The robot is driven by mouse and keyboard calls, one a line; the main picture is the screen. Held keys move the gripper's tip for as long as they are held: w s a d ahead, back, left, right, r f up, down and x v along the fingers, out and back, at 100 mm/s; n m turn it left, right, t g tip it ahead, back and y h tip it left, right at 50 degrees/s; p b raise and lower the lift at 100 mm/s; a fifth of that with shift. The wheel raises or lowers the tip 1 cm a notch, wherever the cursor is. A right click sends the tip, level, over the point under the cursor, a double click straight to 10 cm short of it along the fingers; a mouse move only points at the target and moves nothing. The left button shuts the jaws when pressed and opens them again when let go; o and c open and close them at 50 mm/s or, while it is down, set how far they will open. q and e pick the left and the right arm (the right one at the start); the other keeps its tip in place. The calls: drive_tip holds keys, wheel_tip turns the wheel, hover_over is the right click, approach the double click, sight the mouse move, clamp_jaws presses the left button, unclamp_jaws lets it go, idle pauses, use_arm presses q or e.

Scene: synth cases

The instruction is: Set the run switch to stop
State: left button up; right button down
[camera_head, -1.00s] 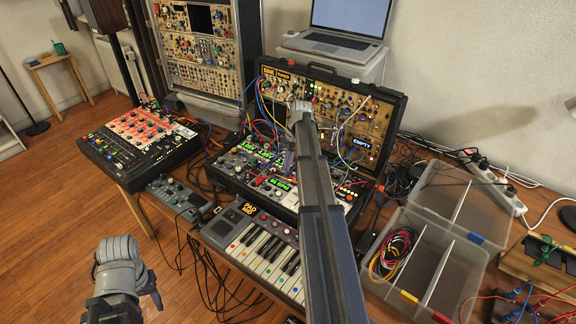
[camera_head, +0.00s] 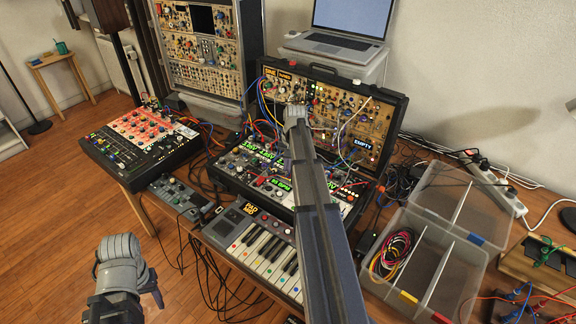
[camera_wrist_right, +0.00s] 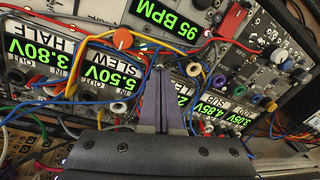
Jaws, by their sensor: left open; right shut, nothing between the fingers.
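The synth case (camera_head: 262,185) lies open on the table, its lower panel full of modules, cables and lit green displays. In the right wrist view a red lever-like part (camera_wrist_right: 232,20) stands beside the 95 BPM display (camera_wrist_right: 183,24). I cannot read a run or stop label, so I cannot tell whether this is the run switch. My right gripper (camera_wrist_right: 160,70) is shut and empty, with its fingers over the cables and modules, below the display and apart from the red part. My left gripper (camera_head: 152,288) is open and empty at the lower left, away from the case.
Patch cables (camera_wrist_right: 70,98) cross the panel around my right fingers. An orange knob (camera_wrist_right: 123,38) is left of the display. A small keyboard (camera_head: 262,248) lies in front of the case, a mixer (camera_head: 140,142) to the left and a clear divided box (camera_head: 436,262) to the right.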

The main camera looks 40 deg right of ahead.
drive_tip(key=shift+s+a+h, duration=0.1)
drive_tip(key=shift+a+h, duration=0.15)
drive_tip(key=shift+h, duration=0.05)
drive_tip(key=shift+a+r, duration=0.1)
drive_tip(key=shift+s+a+t+h, duration=0.2)
drive_tip(key=shift+a+t+h, duration=0.15)
drive_tip(key=shift+h, duration=0.65)
drive_tip(key=shift+s+a+t+h+b, duration=0.1)
drive_tip(key=shift+a+t+h+b, duration=0.3)
drive_tip(key=shift+h+b, duration=0.7)
drive_tip(key=shift+r+h, duration=0.15)
drive_tip(key=shift+h, duration=0.15)
drive_tip(key=shift+r+p, duration=0.2)
drive_tip(key=shift+p, duration=0.1)
drive_tip(key=shift+r+p, duration=0.65)
drive_tip(key=shift+r, duration=0.05)
